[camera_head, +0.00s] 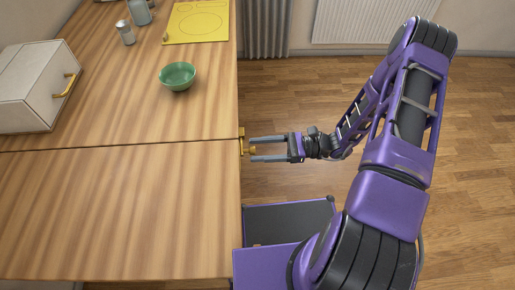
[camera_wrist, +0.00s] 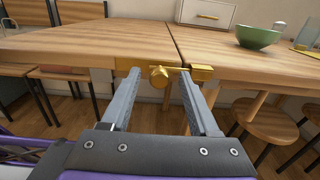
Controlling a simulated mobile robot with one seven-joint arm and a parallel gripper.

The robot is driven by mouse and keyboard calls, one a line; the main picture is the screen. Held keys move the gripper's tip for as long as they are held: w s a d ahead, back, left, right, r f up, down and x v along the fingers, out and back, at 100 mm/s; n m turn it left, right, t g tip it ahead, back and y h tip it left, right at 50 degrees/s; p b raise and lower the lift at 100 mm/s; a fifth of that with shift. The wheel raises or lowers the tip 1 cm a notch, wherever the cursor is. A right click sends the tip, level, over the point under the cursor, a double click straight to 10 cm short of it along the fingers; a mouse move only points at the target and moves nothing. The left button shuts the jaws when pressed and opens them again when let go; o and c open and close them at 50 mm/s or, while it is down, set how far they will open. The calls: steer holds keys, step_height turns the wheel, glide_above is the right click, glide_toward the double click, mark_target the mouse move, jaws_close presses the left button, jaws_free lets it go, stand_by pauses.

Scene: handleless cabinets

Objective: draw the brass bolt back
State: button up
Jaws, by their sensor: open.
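The brass bolt (camera_head: 246,147) sits on the table's right edge at the seam between two wooden tops. In the wrist view its round knob (camera_wrist: 159,77) faces me, left of the seam. A thin brass rod runs from it across the seam to a brass block (camera_wrist: 202,72) on the right top's edge. My gripper (camera_head: 253,149) reaches toward that edge from the right in the head view. It is open and empty-looking. In the wrist view its two fingers (camera_wrist: 160,82) stand on either side of the knob; whether they touch it cannot be told.
A green bowl (camera_head: 178,76), a yellow board (camera_head: 197,22), metal canisters (camera_head: 125,32) and a white box with a brass handle (camera_head: 30,88) stand on the table. Stools (camera_wrist: 268,125) and chairs (camera_wrist: 73,74) stand around below.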

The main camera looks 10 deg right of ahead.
steer(key=shift+a, duration=0.45)
steer(key=shift+c, duration=0.3)
jaws_close()
stand_by(0.9)
